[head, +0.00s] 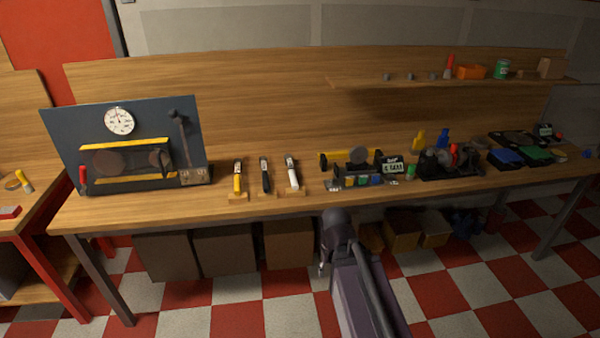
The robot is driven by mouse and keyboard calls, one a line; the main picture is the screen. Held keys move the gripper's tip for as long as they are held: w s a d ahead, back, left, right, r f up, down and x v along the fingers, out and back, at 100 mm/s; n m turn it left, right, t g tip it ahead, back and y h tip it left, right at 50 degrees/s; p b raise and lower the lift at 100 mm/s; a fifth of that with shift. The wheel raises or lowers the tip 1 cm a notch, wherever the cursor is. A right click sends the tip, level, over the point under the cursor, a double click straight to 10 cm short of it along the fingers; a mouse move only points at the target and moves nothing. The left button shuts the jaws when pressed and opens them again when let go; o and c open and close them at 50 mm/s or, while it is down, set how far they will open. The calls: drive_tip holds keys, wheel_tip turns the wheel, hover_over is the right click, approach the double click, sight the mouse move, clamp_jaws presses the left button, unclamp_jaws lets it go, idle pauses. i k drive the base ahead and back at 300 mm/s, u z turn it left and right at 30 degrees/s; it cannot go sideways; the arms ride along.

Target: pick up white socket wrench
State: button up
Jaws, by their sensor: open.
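The white socket wrench (293,178) leans upright in a small wooden holder on the workbench, left of the middle in the head view. It has a white handle and a dark part with a pale label near its top. It is the rightmost of three similar tools; a black one (265,180) and a yellow one (237,184) stand to its left. My arm rises from the bottom of the view in front of the bench, below and to the right of the white wrench. I cannot make out my gripper's fingers. Nothing of mine touches the wrench.
A dark panel with a gauge (119,121) stands at the bench's left. Right of the wrenches is a yellow and black fixture (345,158), then several small parts and trays. A shelf (450,82) hangs above. Boxes (225,251) stand under the bench (160,211).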

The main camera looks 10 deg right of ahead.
sight(288, 156)
drive_tip(key=u, duration=0.1)
drive_tip(key=i, duration=0.95)
drive_tip(key=z, duration=0.05)
